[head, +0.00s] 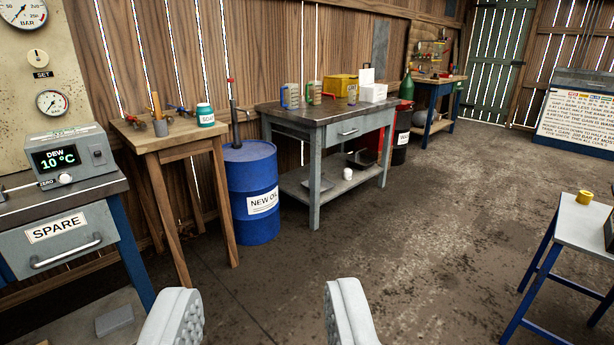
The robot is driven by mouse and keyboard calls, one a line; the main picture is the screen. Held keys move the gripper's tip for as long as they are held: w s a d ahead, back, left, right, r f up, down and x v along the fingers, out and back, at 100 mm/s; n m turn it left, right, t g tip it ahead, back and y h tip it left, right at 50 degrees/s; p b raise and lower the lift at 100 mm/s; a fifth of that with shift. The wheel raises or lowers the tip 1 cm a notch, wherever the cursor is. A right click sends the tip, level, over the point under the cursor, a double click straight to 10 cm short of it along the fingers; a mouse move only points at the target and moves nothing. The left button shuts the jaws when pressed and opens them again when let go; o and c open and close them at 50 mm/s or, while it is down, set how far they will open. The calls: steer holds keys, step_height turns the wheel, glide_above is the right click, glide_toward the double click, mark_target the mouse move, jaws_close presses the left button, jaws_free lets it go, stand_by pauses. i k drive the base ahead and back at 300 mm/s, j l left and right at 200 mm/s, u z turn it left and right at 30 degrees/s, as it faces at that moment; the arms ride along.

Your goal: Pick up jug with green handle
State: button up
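The jug with the green handle (316,92) is a small clear jug standing upright on the grey workbench (337,110) in the middle distance. A similar jug with a blue handle (292,96) stands to its left, and another small jug-like vessel (352,94) stands to its right. My gripper (262,297) is at the bottom of the view, its two pale fingers wide apart with only floor showing between them. It is open and empty, far short of the workbench.
A blue oil drum (252,205) and a wooden table (162,135) stand left of the workbench. A yellow box (340,84) and a white box (373,93) sit behind and right of the jugs. A blue-legged stool (582,225) is at right. The central floor is clear.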

mark_target(313, 98)
steer(key=i+l+z, duration=0.3)
steer(key=i, duration=0.55)
steer(key=i+z, duration=0.25)
steer(key=i, duration=0.6)
steer(key=i+u, duration=0.1)
steer(key=i, duration=0.55)
steer(key=i+l, duration=0.1)
steer(key=i, duration=0.55)
steer(key=i+l+u, duration=0.15)
steer(key=i, duration=0.55)
steer(key=i+l+u, duration=0.2)
steer(key=i+u, duration=0.15)
steer(key=i, duration=0.15)
steer(key=i+l+u, duration=0.3)
steer(key=i, duration=0.15)
steer(key=i+l+u, duration=0.35)
steer(key=i+l, duration=0.05)
steer(key=i, duration=0.05)
